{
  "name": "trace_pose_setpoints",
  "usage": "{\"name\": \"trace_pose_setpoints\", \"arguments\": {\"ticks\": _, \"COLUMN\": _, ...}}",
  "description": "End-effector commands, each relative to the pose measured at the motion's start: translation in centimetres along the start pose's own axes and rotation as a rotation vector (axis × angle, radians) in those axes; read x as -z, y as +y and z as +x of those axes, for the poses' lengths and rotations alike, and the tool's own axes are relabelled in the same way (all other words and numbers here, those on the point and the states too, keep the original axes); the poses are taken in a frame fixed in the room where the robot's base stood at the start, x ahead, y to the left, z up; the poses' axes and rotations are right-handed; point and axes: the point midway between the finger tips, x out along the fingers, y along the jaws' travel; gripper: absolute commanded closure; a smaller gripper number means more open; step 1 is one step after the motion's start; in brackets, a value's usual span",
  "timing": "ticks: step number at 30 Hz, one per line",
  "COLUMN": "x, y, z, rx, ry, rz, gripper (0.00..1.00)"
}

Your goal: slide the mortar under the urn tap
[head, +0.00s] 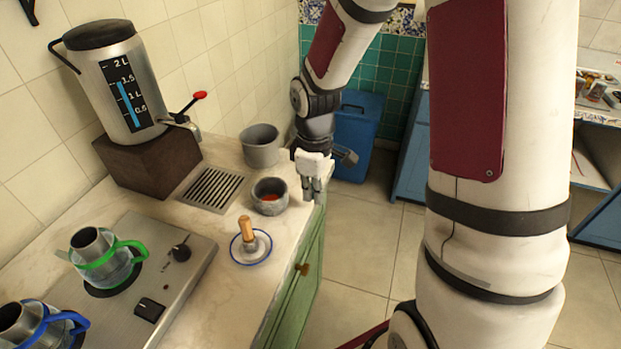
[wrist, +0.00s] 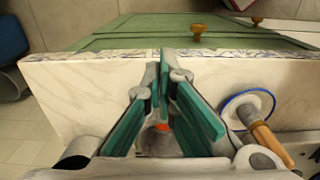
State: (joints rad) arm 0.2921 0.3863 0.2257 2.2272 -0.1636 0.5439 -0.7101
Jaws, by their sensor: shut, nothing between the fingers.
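The mortar (head: 269,203) is a small dark grey stone bowl with something red inside. It stands upright on the marble counter, right of and nearer than the metal drip grate (head: 213,188). The urn (head: 128,85) is a steel cylinder with a level gauge, and its tap (head: 182,123) with a red-tipped lever overhangs toward the grate. My gripper (head: 311,194) is shut and empty, pointing down just right of the mortar near the counter's edge. In the wrist view the mortar (wrist: 151,143) shows partly between the fingers (wrist: 165,68); contact cannot be told.
A grey pot (head: 261,146) stands behind the mortar. A blue-rimmed saucer (head: 251,260) with a wooden-handled pestle (head: 247,229) is in front of it. A stove plate (head: 180,275) holds a green-handled teapot (head: 104,261). The counter between mortar and grate is clear.

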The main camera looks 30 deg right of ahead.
Motion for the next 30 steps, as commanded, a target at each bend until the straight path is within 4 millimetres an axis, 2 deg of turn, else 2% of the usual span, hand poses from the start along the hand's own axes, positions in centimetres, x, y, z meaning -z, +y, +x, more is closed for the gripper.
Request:
{"name": "trace_pose_setpoints", "arguments": {"ticks": 3, "x": 0.0, "y": -0.1, "z": 2.6, "rx": 0.003, "ry": -0.002, "rz": -0.002, "gripper": 1.00}}
{"name": "trace_pose_setpoints", "arguments": {"ticks": 7, "x": 0.4, "y": -0.1, "z": 4.6, "rx": 0.001, "ry": 0.000, "rz": -0.003, "gripper": 1.00}}
{"name": "trace_pose_setpoints", "arguments": {"ticks": 9, "x": 1.7, "y": 0.0, "z": 4.3, "rx": -0.002, "ry": 0.002, "rz": -0.004, "gripper": 1.00}}
{"name": "trace_pose_setpoints", "arguments": {"ticks": 15, "x": 3.6, "y": 0.0, "z": 4.3, "rx": -0.001, "ry": 0.001, "rz": 0.000, "gripper": 1.00}}
{"name": "trace_pose_setpoints", "arguments": {"ticks": 30, "x": 4.4, "y": 0.0, "z": 4.3, "rx": -0.001, "ry": 0.001, "rz": -0.001, "gripper": 1.00}}
